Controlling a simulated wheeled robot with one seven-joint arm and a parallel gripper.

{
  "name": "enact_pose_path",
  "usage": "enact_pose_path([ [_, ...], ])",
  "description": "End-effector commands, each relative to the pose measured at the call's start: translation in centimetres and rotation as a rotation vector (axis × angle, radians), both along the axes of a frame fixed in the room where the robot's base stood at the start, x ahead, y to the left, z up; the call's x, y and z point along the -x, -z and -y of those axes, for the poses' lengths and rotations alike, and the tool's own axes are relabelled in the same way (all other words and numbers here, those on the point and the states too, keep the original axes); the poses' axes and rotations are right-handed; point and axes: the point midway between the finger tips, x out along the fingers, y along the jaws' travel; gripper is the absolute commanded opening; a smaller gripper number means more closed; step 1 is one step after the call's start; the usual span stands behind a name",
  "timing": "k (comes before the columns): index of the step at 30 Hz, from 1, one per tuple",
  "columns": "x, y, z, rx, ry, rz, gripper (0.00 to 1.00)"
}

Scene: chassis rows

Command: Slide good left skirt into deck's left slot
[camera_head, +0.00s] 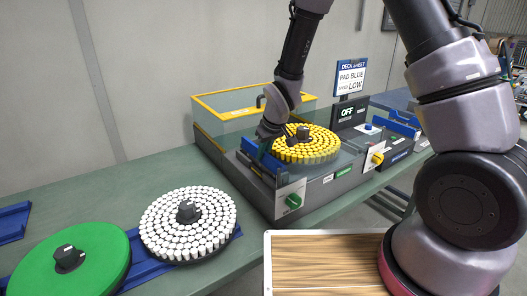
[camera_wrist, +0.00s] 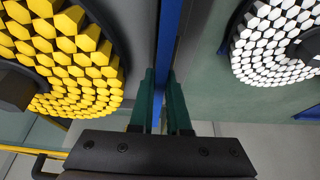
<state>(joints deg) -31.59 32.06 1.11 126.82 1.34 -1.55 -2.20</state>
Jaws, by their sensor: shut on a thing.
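My gripper (camera_head: 268,136) is at the left side of the grey deck (camera_head: 262,196), beside the round yellow pad (camera_head: 318,147). The left skirt, a blue panel (camera_head: 262,158), stands just below my gripper along the deck's left edge. In the wrist view, the green fingers of my gripper (camera_wrist: 161,75) are shut on the blue skirt (camera_wrist: 168,35), which shows as a thin edge-on strip. The yellow pad (camera_wrist: 65,60) is left of it in that view. The left slot is hidden, so I cannot tell how far the skirt sits in it.
A white-studded disc (camera_head: 165,222) and a green disc (camera_head: 95,262) lie on the bench at left. A yellow-edged clear guard (camera_head: 225,125) stands behind the deck. A sign (camera_head: 350,76) reads pad blue, speed low; a display (camera_head: 347,113) reads OFF. A wooden-topped surface (camera_head: 320,265) is in front.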

Motion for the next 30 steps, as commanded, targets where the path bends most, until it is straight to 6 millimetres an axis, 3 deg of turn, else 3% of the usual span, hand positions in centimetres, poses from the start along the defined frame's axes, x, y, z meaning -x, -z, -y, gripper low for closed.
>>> enact_pose_path([
  [4,0.0,0.4,0.0,-0.001,0.000,0.001,0.00],
  [5,0.0,0.4,0.0,-0.001,0.000,0.002,0.26],
  [6,0.0,0.3,0.0,-0.001,0.000,0.002,0.42],
  [7,0.0,0.3,0.0,-0.001,0.000,0.002,0.50],
  [19,0.2,-0.2,0.1,-0.001,0.000,0.001,0.50],
  [30,2.2,-6.4,1.5,-0.003,0.000,0.005,0.50],
])
